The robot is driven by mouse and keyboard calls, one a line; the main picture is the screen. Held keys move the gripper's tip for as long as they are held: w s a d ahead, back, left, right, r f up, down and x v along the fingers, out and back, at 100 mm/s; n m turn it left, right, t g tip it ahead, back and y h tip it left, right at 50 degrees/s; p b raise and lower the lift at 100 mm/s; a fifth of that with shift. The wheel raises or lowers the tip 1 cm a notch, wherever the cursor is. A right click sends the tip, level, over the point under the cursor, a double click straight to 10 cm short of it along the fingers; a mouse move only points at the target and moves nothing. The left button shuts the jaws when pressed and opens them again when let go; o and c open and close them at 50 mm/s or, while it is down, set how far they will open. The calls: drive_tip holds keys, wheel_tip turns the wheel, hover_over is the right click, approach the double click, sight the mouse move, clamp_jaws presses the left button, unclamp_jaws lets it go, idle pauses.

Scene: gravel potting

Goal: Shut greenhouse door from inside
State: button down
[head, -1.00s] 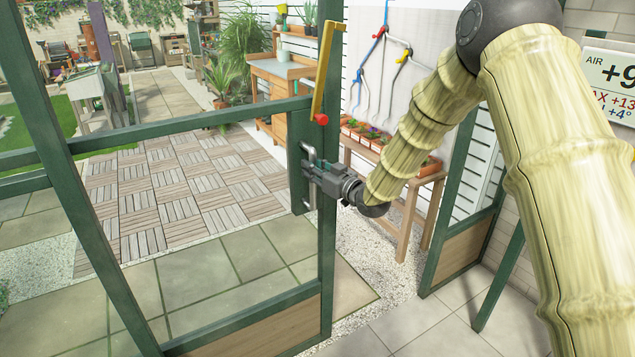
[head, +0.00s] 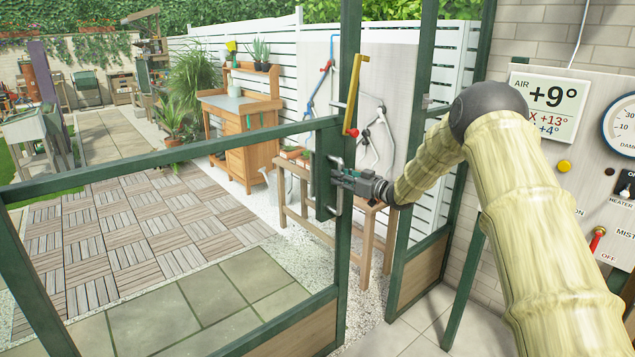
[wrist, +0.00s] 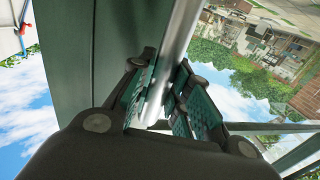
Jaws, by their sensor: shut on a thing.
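The greenhouse door (head: 190,148) is a green-framed glazed door standing ajar, with a gap between its handle-side stile and the green door post (head: 418,160) on the right. A metal bar handle (head: 337,185) is on a green plate near that stile. My gripper (head: 341,176) is shut on this handle. In the wrist view the silver handle bar (wrist: 172,65) runs between the teal finger pads of my gripper (wrist: 170,98). A yellow lever with a red knob (head: 354,95) is on the stile above the handle.
A control panel (head: 590,180) with a display, gauge and switches is on the brick wall at right. Outside, a wooden bench (head: 330,222) stands beyond the gap, with a potting table (head: 245,120) farther back. Tiled floor (head: 395,343) is clear below the gap.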

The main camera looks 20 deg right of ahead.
drive_tip(key=shift+w+d, duration=0.25)
drive_tip(key=shift+d, duration=0.25)
drive_tip(key=c, duration=1.3)
unclamp_jaws()
drive_tip(key=shift+s, duration=0.1)
drive_tip(key=v, duration=1.2)
drive_tip(key=shift+a+f, duration=0.1)
drive_tip(key=shift+f, duration=0.05)
